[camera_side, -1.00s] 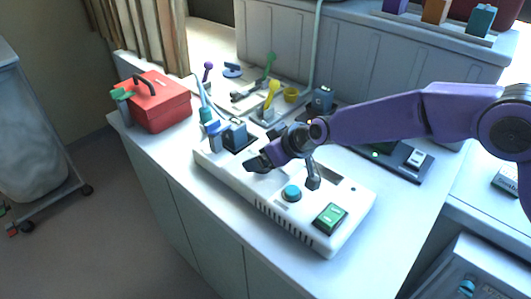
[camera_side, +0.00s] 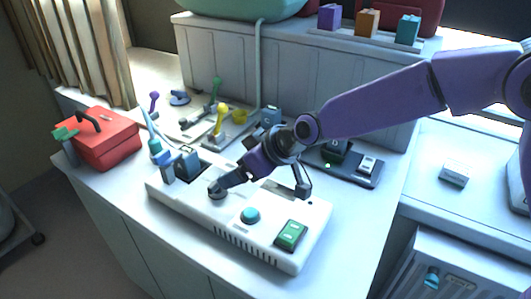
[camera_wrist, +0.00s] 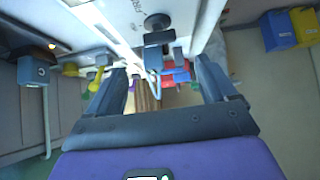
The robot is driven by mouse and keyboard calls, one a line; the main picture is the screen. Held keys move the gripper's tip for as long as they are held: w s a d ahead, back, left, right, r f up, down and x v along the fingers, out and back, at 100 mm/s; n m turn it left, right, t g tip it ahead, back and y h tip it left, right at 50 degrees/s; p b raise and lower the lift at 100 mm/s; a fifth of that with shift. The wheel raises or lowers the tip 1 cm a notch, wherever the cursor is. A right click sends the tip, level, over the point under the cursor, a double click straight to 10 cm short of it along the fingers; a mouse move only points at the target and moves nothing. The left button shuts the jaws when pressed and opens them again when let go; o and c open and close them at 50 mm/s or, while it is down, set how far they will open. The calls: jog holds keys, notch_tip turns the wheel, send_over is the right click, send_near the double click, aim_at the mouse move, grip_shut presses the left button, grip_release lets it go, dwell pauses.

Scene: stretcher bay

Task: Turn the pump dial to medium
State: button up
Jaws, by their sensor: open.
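A white console (camera_side: 180,196) lies on the counter. A round grey knob (camera_side: 217,193), seemingly the pump dial, stands on its top left of a teal button (camera_side: 250,215). In the wrist view a dark round knob (camera_wrist: 157,22) shows at the top, beyond the fingers. My gripper (camera_side: 262,187) is over the console, with its fingers apart and nothing between them. One finger reaches down to the left, close to the grey knob; I cannot tell whether they touch. Both fingers also flank the wrist view (camera_wrist: 160,72). The dial's markings are not readable.
A green rocker switch (camera_side: 291,235) is at the console's right end, and a blue-grey block (camera_side: 187,162) at its left end. A red toolbox (camera_side: 105,143) stands left. Yellow (camera_side: 220,120) and green levers stand behind. A dark panel (camera_side: 350,172) lies to the right.

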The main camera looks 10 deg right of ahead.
jog(key=v, duration=0.7)
jog(key=shift+s+d+r, duration=0.2)
jog(key=shift+r, duration=0.1)
jog(key=s+d+f+n+g+h, duration=0.1)
jog(key=s+d+f+g+h, duration=0.1)
jog(key=s+d, duration=1.2)
jog(key=s+d+f+n+g+h, duration=0.2)
jog(key=s+d, duration=1.3)
jog(key=d, duration=0.8)
jog(key=shift+f+n+g+h, duration=0.3)
jog(key=shift+f+g+h, duration=0.3)
jog(key=shift+g+h, duration=0.45)
jog(key=shift+w+d, duration=0.1)
jog(key=shift+d, duration=0.05)
dwell(0.5)
